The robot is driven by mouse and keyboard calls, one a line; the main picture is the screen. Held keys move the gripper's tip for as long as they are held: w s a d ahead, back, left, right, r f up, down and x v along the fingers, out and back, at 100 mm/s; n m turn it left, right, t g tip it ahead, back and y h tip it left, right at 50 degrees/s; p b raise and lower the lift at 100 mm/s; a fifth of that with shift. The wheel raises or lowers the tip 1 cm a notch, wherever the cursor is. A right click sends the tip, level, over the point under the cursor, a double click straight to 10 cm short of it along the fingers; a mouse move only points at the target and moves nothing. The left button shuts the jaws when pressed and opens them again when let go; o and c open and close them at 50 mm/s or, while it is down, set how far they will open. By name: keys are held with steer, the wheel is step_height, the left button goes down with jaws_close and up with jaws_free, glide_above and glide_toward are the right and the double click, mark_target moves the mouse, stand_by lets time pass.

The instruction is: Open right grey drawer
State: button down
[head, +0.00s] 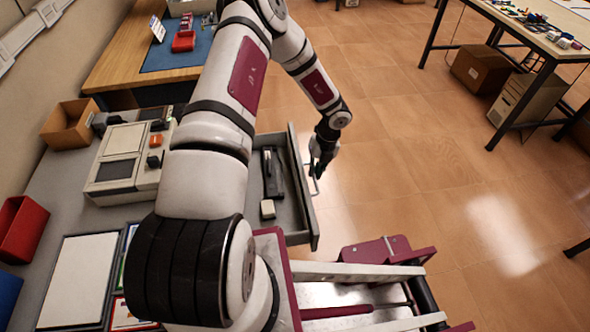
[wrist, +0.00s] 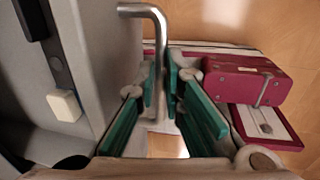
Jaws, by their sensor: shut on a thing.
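The grey drawer (head: 302,190) stands pulled out from the grey desk, its inside open to view. Its metal bar handle (wrist: 157,24) bends down between my gripper's teal fingers in the wrist view, and its lower part is hidden by them. The handle also shows in the head view (head: 312,180) on the drawer's front. My gripper (wrist: 160,78) is shut on the handle. In the head view my gripper (head: 319,165) is at the outer side of the drawer front, partly hidden by the wrist.
In the drawer lie a dark, long tool (head: 271,172) and a small white block (head: 268,209). A grey device (head: 122,165) and a wooden box (head: 70,124) stand on the desk. My maroon base is close to the drawer's near end. Tiled floor (head: 420,160) to the right is clear.

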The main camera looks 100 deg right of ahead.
steer(key=s+p, duration=0.1)
steer(key=s, duration=0.5)
steer(key=shift+s, duration=0.2)
steer(key=shift+a, duration=0.1)
steer(key=c, duration=2)
jaws_free()
steer(key=shift+o, duration=0.2)
step_height(320, 180, up, 12)
steer(key=s, duration=0.2)
steer(key=shift+f, duration=0.15)
steer(key=shift+s, duration=0.1)
